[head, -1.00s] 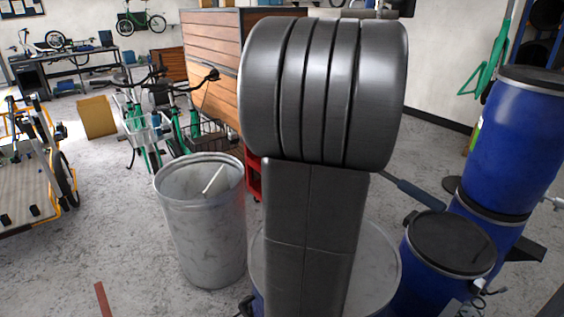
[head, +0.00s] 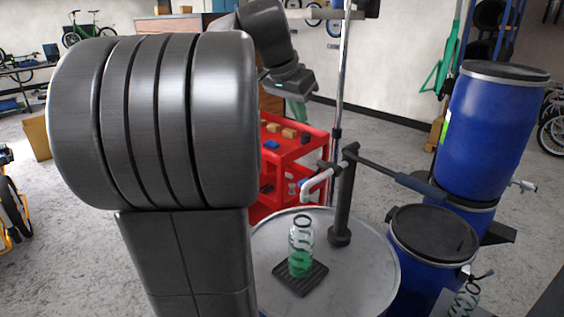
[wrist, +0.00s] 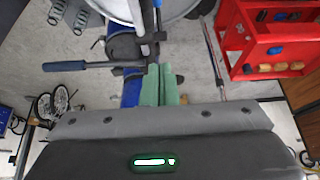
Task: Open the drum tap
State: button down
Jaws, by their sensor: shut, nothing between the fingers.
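The upper blue drum (head: 492,130) stands tilted at the right of the head view, above another blue drum. A small metal tap (head: 524,186) sticks out low on its right side; its handle position is too small to tell. My gripper (head: 296,88) is in the upper middle of the head view, well left of the tap and apart from it. In the wrist view its green fingers (wrist: 161,75) are together and empty. The tap cannot be made out in the wrist view.
A hand pump (head: 343,200) stands on a pale drum (head: 372,270), its long handle reaching right toward the blue drums. A bottle (head: 300,250) with green liquid stands under its spout. A lidded blue drum (head: 400,262) is in front. A red cart (head: 300,150) stands behind.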

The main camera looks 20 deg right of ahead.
send_over(303, 181)
notch_tip(303, 181, down, 12)
jog(key=shift+w+r, duration=0.1)
jog(key=shift+a+f, duration=0.15)
jog(key=shift+f, duration=0.35)
jog(key=shift+f, duration=0.1)
jog(key=f+b, duration=0.1)
jog(key=b, duration=0.1)
jog(key=f+h+b, duration=0.1)
jog(key=b, duration=0.2)
jog(key=shift+s+a+t, duration=0.2)
jog(key=shift+a+t, duration=0.1)
jog(key=shift+s+a+f+b, duration=0.15)
jog(key=shift+a+f+b, duration=0.05)
jog(key=shift+f+b, duration=0.55)
jog(key=shift+r, duration=0.1)
